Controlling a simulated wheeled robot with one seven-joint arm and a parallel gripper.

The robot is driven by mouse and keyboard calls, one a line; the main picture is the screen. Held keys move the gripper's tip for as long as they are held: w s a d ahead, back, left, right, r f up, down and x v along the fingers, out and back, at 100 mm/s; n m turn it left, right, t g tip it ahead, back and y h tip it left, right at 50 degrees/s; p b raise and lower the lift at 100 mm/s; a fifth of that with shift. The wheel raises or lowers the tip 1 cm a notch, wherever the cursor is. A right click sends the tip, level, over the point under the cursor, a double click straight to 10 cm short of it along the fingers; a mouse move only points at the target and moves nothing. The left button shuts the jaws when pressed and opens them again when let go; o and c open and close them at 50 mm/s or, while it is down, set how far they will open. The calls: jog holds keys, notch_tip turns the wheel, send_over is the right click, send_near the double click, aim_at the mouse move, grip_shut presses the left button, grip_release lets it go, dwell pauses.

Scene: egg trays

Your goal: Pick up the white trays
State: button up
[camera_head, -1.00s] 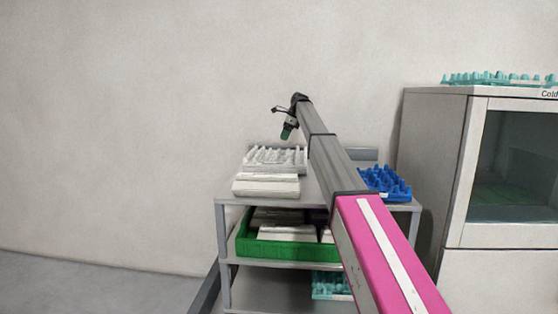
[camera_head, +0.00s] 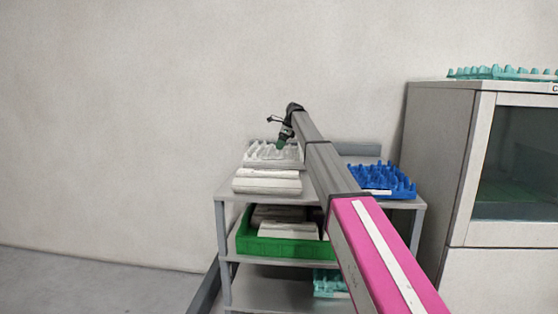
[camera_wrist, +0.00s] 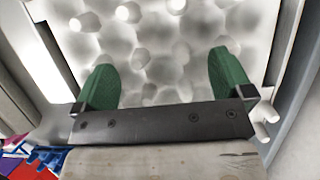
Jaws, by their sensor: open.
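A white egg tray (camera_head: 262,156) lies on the top shelf of the grey rack, towards the back left. Its bumpy surface fills most of the wrist view (camera_wrist: 150,40). My gripper (camera_head: 281,147) is above this tray in the head view. In the wrist view my gripper (camera_wrist: 160,80) has its two green fingers spread apart, with nothing between them that I can see held. I cannot tell whether the fingertips touch the tray. A white closed carton-like item (camera_head: 267,184) lies in front of the tray on the same shelf.
A blue egg tray (camera_head: 380,181) sits right of my arm on the top shelf (camera_head: 312,192). A green crate (camera_head: 285,248) with white items stands on the shelf below. A teal tray (camera_head: 330,282) is lower. A glass-fronted cabinet (camera_head: 435,180) stands right, with teal trays (camera_head: 500,73) on top.

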aim_at(279, 155)
jog(key=shift+x, duration=1.45)
jog(key=shift+r, duration=0.1)
jog(key=c, duration=1.4)
jog(key=shift+c, duration=0.2)
